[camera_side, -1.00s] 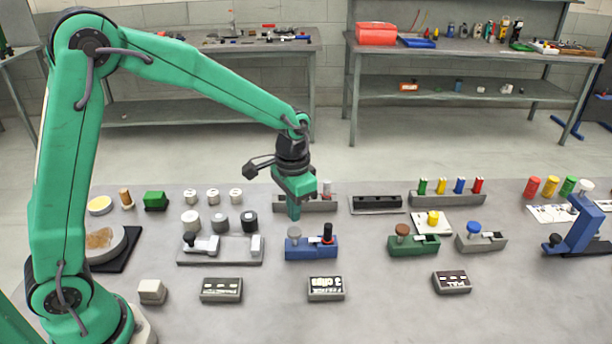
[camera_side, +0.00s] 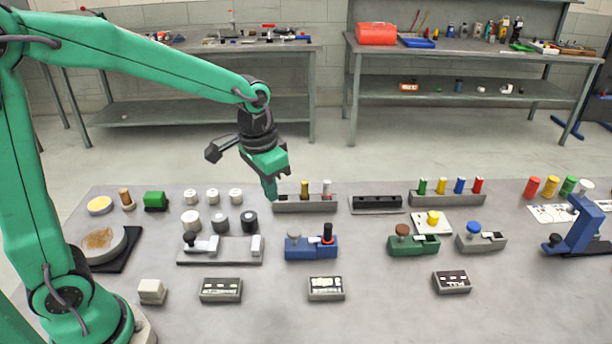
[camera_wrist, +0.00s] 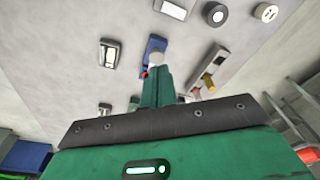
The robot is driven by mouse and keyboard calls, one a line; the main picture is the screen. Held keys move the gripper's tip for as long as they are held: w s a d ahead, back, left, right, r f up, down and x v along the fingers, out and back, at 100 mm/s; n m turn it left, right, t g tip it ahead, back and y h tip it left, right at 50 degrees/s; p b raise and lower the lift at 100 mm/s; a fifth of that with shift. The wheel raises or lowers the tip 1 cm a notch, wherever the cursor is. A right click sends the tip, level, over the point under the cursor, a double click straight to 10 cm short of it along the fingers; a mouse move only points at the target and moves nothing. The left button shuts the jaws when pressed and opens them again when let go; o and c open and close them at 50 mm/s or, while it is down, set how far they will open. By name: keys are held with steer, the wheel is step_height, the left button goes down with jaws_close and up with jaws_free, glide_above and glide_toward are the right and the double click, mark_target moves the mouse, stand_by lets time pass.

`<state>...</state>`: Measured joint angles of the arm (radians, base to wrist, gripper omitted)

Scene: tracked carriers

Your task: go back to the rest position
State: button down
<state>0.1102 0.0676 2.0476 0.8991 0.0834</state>
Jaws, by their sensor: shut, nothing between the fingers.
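My gripper (camera_side: 271,192) is shut and empty. In the side view it hangs in the air over the back of the table, its tip in front of the left end of a grey rack (camera_side: 290,206). That rack holds a gold peg (camera_side: 304,190) and a pale pink peg (camera_side: 327,189). In the wrist view my gripper (camera_wrist: 158,82) points at the table, and a white round top (camera_wrist: 156,59) and a blue carrier (camera_wrist: 155,45) show just beyond its fingers.
A blue carrier (camera_side: 300,249) with a black-capped red peg, a grey carrier (camera_side: 222,255), a green carrier (camera_side: 425,246) and another grey carrier (camera_side: 490,243) stand along the table. Dark display boxes (camera_side: 221,290) line the front. White and dark cylinders (camera_side: 221,222) stand left. The air above is clear.

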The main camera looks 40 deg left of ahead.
steer(key=s+a+r+n+t, duration=0.1)
steer(key=s+a+r+t, duration=0.1)
steer(key=s, duration=0.6)
steer(key=s+a+r+n+t, duration=0.1)
steer(key=s+a+r+t, duration=0.1)
steer(key=s+r, duration=0.3)
steer(key=s, duration=0.2)
steer(key=shift+s, duration=0.35)
